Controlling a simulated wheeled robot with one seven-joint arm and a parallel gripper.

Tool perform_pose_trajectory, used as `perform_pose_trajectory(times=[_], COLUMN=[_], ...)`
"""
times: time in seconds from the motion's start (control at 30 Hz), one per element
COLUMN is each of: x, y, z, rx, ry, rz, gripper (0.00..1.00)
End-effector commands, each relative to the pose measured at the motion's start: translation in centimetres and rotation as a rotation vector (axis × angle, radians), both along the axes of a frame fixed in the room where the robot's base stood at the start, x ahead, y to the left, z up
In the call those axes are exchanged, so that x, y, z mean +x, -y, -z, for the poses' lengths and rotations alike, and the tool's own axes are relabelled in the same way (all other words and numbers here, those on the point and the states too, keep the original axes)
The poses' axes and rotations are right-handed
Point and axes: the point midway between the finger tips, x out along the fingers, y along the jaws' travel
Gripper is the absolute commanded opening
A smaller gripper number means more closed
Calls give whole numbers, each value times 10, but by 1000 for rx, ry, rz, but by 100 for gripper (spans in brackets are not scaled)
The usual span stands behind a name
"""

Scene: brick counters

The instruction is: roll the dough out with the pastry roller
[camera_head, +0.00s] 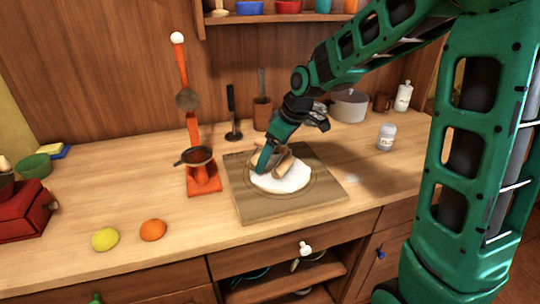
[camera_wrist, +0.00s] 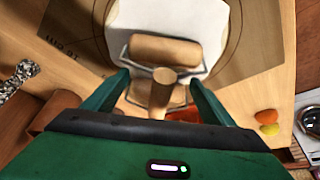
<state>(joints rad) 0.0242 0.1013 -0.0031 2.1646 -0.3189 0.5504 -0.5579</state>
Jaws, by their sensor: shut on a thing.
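The dough (camera_head: 284,179) is a flat white sheet on a wooden board (camera_head: 245,206) on the counter. It also shows at the top of the wrist view (camera_wrist: 180,20). The pastry roller (camera_wrist: 165,50) has wooden rollers on a metal frame and a wooden handle. In the head view the roller (camera_head: 285,160) is at the dough's back edge, partly hidden by my gripper. My gripper (camera_wrist: 160,92) is shut on the roller's handle, with a green finger on each side. In the wrist view the larger roller overlaps the dough; I cannot tell whether it touches.
A red stand with a strainer (camera_head: 196,158) is left of the board. A lemon (camera_head: 105,239) and an orange (camera_head: 153,230) lie at the front left. A white jar (camera_head: 386,137) stands to the right, with a pot (camera_head: 349,106) behind.

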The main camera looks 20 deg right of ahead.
Motion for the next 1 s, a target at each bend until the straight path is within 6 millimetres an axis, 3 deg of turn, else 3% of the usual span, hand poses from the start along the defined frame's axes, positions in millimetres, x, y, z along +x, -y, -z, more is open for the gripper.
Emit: perform_pose_trajectory(times=[0.57, 1.0], x=[0, -21], y=[0, 19], z=[6, 6], rx=[-1, -1], ry=[1, -2], rz=[0, 2], gripper=[47, 47])
